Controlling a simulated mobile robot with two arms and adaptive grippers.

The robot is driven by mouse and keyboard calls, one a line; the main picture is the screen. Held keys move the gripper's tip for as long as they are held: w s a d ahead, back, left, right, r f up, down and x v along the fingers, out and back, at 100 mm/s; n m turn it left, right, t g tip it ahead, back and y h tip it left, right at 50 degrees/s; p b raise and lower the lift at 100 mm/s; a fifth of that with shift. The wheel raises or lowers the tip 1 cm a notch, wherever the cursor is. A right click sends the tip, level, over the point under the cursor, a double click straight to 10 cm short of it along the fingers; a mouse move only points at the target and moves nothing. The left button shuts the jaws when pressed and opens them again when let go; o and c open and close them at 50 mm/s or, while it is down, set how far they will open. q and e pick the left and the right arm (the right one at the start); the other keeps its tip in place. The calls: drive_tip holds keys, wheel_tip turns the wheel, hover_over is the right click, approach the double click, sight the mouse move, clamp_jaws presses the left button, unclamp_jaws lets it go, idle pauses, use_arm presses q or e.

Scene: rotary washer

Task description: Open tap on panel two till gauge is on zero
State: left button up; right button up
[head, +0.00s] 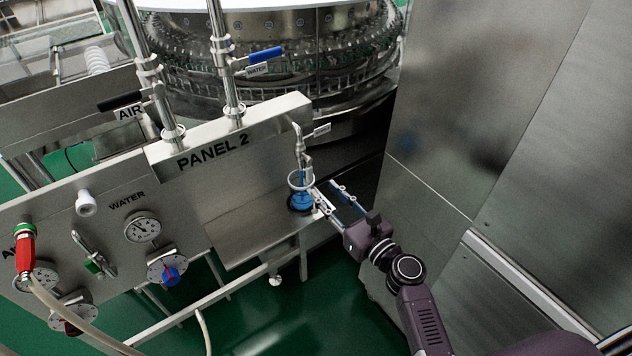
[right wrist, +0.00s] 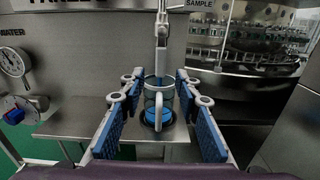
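The steel PANEL 2 (head: 217,151) is at the centre left of the head view. Its round water gauge (head: 142,227) also shows at the left edge of the right wrist view (right wrist: 13,62); the needle reading is too small to tell. A blue-and-red knob (head: 170,274) sits below the gauge. A slim sample tap (head: 302,143) comes down at the panel's right end. A clear handled jug with a blue base (right wrist: 158,104) stands under it. My right gripper (head: 328,189) is open, its fingers to either side of the jug in the wrist view. My left gripper is out of view.
Blue-handled water valve (head: 265,54) and black-handled air valve (head: 118,101) sit on upright pipes. A red hose fitting (head: 25,249) is at far left. A large steel cabinet (head: 480,110) closes off the right. The rotary washer (head: 270,45) stands behind.

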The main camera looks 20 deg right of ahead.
drive_tip(key=v, duration=0.3)
drive_tip(key=shift+s+d, duration=0.1)
drive_tip(key=shift+s, duration=0.25)
drive_tip(key=s+a+f+n+g+h, duration=0.1)
drive_tip(key=s+f+n+g, duration=0.3)
drive_tip(key=f, duration=0.8)
drive_tip(key=s+f+n+g+h, duration=0.1)
drive_tip(key=s+f+n+g, duration=0.1)
drive_tip(key=s+f+n, duration=0.75)
drive_tip(key=s+a+f+n+g+h, duration=0.1)
drive_tip(key=s+f+n+g, duration=0.15)
drive_tip(key=f, duration=1.25)
drive_tip(key=s+d+f+n+g+h, duration=0.1)
drive_tip(key=s+f+n, duration=0.4)
drive_tip(key=s, duration=0.5)
drive_tip(key=s+d+f+n+g+h, duration=0.1)
drive_tip(key=s+d+f+n+g, duration=0.2)
drive_tip(key=s+n, duration=0.4)
drive_tip(key=s+d+f+n+g+h, duration=0.1)
drive_tip(key=s+f+n, duration=0.5)
drive_tip(key=s, duration=0.8)
drive_tip(key=shift+d+f+n+g, duration=0.4)
drive_tip(key=shift+d+f+g, duration=0.55)
drive_tip(key=shift+g, duration=0.3)
